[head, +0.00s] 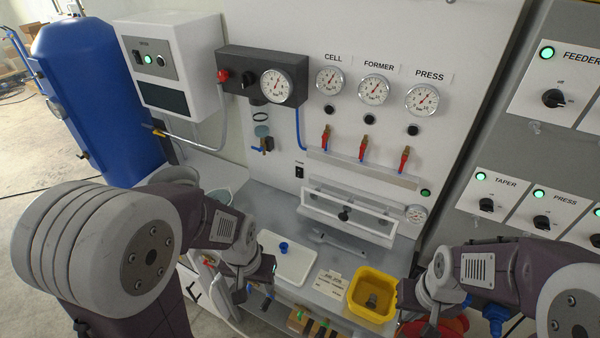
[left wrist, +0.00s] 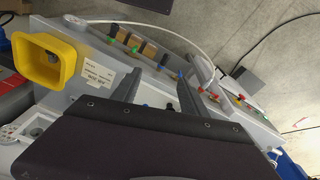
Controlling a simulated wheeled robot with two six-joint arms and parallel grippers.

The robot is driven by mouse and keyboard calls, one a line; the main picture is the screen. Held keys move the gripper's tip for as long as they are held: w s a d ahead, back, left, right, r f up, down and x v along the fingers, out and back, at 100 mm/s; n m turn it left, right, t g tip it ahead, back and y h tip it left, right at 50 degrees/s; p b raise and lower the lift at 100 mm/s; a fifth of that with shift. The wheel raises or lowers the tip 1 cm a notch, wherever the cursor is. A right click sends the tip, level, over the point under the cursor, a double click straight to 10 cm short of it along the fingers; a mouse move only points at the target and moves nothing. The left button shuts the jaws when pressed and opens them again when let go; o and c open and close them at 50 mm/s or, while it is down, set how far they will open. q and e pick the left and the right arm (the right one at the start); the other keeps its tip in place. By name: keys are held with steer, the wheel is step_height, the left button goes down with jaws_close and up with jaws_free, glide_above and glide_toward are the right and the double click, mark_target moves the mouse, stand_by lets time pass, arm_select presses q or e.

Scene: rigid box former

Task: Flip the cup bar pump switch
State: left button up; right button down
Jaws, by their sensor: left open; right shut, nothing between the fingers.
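A small black rocker switch (head: 299,172) sits on the white panel, with a tiny label above it too small to read. It is left of the clear-fronted bay with a bar (head: 345,213) and black knob. Its rocker position cannot be told. My left gripper (head: 254,290) is open and empty, low over the bench front, below the switch and apart from it. My right gripper (head: 417,308) is shut and empty, beside the yellow bin.
A yellow bin (head: 355,309) holds a grey part. A white tray (head: 286,262) with a blue cup lies left of it. Above are gauges (head: 374,90), red-handled valves (head: 363,148) and a black regulator box (head: 262,72). Dial switches (head: 554,98) fill the right cabinet.

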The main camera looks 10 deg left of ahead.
stand_by(0.3)
arm_select(q)
steer(key=c, duration=0.4)
steer(key=shift+w+m, duration=0.4)
steer(key=shift+m, duration=0.1)
steer(key=c, duration=0.6)
steer(key=w+r+m+t, duration=0.2)
steer(key=w+m, duration=0.1)
steer(key=w, duration=0.2)
steer(key=w+r+m+t, duration=0.2)
steer(key=w+m+t, duration=0.1)
steer(key=w, duration=0.3)
steer(key=w+r+m+t+b, duration=0.1)
steer(key=w+r+m+t, duration=0.1)
steer(key=w+m, duration=0.2)
steer(key=shift+w+r+m+t, duration=0.2)
steer(key=shift+w+m+t, duration=0.1)
steer(key=shift+w, duration=0.5)
jaws_close()
steer(key=w+d+r+m+t+h+b, duration=0.2)
steer(key=w+m+t+h+b, duration=0.15)
steer(key=w+m, duration=0.55)
steer(key=w+a+f+b, duration=0.2)
steer(key=a+f, duration=0.4)
steer(key=f, duration=0.3)
steer(key=shift+w+m, duration=0.4)
steer(key=shift+w, duration=0.45)
